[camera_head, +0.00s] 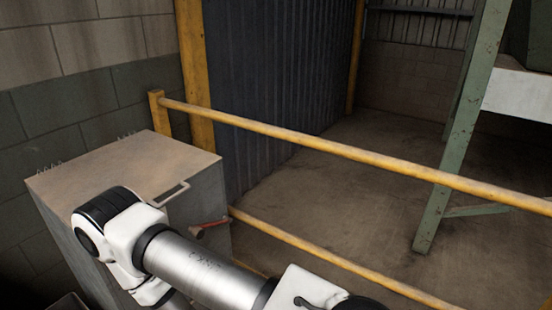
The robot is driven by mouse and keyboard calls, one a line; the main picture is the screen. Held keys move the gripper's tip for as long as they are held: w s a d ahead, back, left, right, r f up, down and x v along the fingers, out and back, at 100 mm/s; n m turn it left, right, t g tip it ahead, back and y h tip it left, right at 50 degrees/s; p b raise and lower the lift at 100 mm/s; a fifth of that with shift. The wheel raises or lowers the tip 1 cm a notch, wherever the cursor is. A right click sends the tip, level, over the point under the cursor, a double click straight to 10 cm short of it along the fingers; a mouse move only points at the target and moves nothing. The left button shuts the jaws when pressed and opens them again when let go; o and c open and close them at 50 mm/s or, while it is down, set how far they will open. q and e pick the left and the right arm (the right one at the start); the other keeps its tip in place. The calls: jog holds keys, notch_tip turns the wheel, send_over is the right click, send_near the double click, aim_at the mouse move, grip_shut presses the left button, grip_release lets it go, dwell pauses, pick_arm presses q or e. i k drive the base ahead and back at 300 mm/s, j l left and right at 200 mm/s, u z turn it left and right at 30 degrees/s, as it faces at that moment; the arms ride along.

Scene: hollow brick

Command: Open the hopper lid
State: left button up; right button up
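The hopper is a grey metal box (205,198) at the left, against the block wall. Its flat tan lid (125,168) lies closed on top. A light bar handle (172,194) sits at the lid's right front edge. Small wire-like pieces stand up along the lid's far and left edges. A red-tipped lever or bar (208,226) shows on the hopper's side below the handle. One of my white and silver arms crosses in front of the hopper and hides part of the lid and the front. Neither gripper shows in this view.
A yellow railing (330,146) runs from the hopper's back toward the right, with a lower rail (330,258). Behind it are a dark corrugated panel (275,75), a green steel post (455,150) and open concrete floor (345,190).

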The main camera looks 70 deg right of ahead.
aim_at(152, 164)
jog(key=l+z, duration=0.1)
jog(key=z, duration=1.2)
